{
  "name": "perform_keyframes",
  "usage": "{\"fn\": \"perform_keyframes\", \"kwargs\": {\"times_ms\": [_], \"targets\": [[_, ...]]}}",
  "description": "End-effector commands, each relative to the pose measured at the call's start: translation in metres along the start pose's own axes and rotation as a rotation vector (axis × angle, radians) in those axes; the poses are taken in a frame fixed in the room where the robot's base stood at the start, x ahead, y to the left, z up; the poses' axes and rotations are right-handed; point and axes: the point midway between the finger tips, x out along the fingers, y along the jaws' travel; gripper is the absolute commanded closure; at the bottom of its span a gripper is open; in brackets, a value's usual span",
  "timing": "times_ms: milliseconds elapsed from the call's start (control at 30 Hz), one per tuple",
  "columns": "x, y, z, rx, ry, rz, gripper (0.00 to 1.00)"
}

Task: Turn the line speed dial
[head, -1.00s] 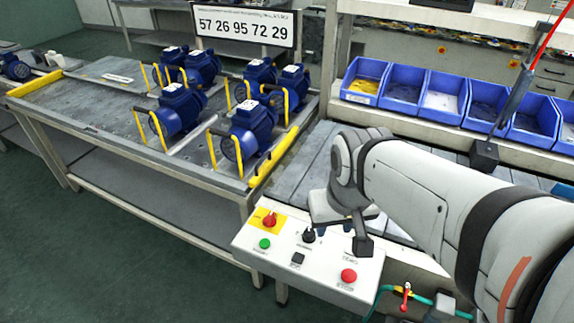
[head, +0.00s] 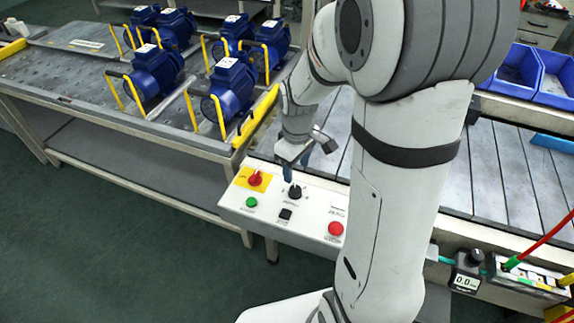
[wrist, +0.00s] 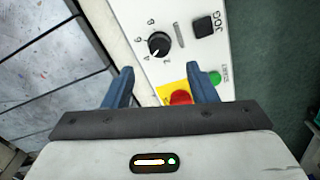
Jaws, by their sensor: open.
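The black round dial (head: 294,191) sits on the white control panel (head: 312,207), between a red knob on a yellow plate and a red button. In the wrist view the dial (wrist: 158,44) has a white pointer line and marks around it; the line points to the lower left. My gripper (head: 297,166) is just behind the dial in the head view, its blue fingers pointing down. In the wrist view my gripper (wrist: 160,76) is open and empty, with the dial beyond the fingertips and apart from them.
The red knob (wrist: 181,97) on its yellow plate is close to the right finger. A green button (head: 251,202), black jog button (head: 285,214) and red button (head: 336,228) share the panel. Blue pumps (head: 157,70) stand on the table at left. A grey conveyor (head: 500,165) lies at right.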

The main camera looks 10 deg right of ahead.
Motion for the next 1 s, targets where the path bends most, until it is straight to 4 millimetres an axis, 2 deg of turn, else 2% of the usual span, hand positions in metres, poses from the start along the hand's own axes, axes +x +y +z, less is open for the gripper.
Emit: {"fn": "perform_keyframes", "kwargs": {"times_ms": [167,400,600,967,1000], "targets": [[0.018,0.003,-0.003,-0.025,-0.008,-0.007,0.48],[0.056,0.002,-0.002,-0.023,-0.009,-0.008,0.48],[0.079,0.002,-0.002,-0.022,-0.007,-0.006,0.48],[0.085,0.003,-0.002,-0.020,-0.005,-0.004,0.48],[0.085,0.003,-0.002,-0.020,-0.005,-0.004,0.51]]}}
